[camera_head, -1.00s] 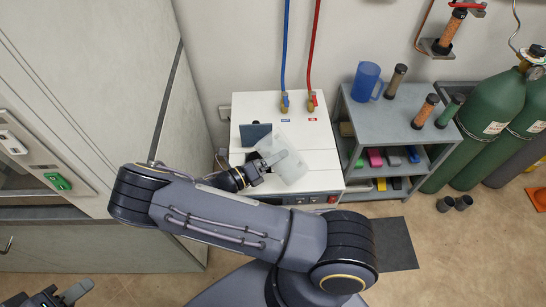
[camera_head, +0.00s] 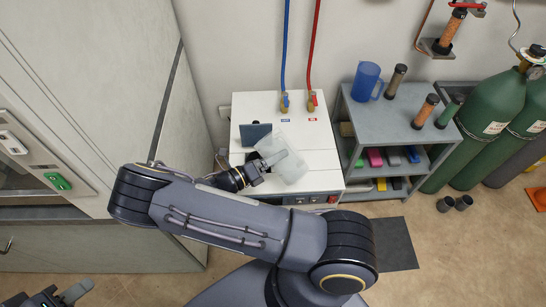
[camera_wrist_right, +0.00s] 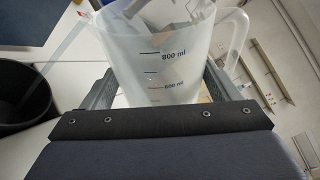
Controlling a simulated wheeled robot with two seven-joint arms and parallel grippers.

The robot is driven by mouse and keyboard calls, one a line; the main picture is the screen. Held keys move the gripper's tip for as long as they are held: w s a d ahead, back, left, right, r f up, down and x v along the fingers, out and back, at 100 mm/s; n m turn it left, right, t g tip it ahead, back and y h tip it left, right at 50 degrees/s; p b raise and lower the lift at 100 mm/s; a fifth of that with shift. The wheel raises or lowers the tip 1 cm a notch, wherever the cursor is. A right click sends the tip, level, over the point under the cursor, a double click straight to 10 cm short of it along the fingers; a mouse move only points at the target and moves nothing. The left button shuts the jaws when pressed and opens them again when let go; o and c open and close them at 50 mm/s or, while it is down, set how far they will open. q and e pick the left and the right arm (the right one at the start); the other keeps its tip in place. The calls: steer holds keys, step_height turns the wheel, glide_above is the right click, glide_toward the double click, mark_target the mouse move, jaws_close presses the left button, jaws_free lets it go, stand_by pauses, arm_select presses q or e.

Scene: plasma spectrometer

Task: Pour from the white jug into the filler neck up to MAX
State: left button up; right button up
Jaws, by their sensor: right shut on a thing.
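The white jug (camera_head: 286,163) is translucent, with blue volume marks that show in the right wrist view (camera_wrist_right: 160,75). My right gripper (camera_head: 262,170) is shut on it and holds it over the front of the white cabinet top. The jug looks tilted in the head view. In the right wrist view a round black opening (camera_wrist_right: 22,97), probably the filler neck, lies left of the jug. A pale streak runs between them; I cannot tell if it is liquid. No MAX mark is readable. My left gripper (camera_head: 68,295) is partly in view at the bottom left, away from the cabinet.
The white cabinet (camera_head: 309,133) carries a dark blue-grey panel (camera_head: 256,133) and blue and red hoses behind. A grey shelf (camera_head: 395,120) with a blue jug (camera_head: 367,81) and several cylinders stands at right, beside green gas bottles (camera_head: 492,105).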

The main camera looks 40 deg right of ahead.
steer(key=shift+r+n+p, duration=0.45)
steer(key=shift+n, duration=0.15)
stand_by(2.8)
steer(key=shift+r+n, duration=0.2)
steer(key=shift+n, duration=0.1)
steer(key=shift+w+h, duration=0.1)
steer(key=shift+h, duration=0.2)
stand_by(1.2)
steer(key=shift+r+n+p, duration=0.15)
steer(key=shift+n+p, duration=0.15)
steer(key=shift+r+n, duration=0.15)
steer(key=shift+n, duration=0.15)
stand_by(2.2)
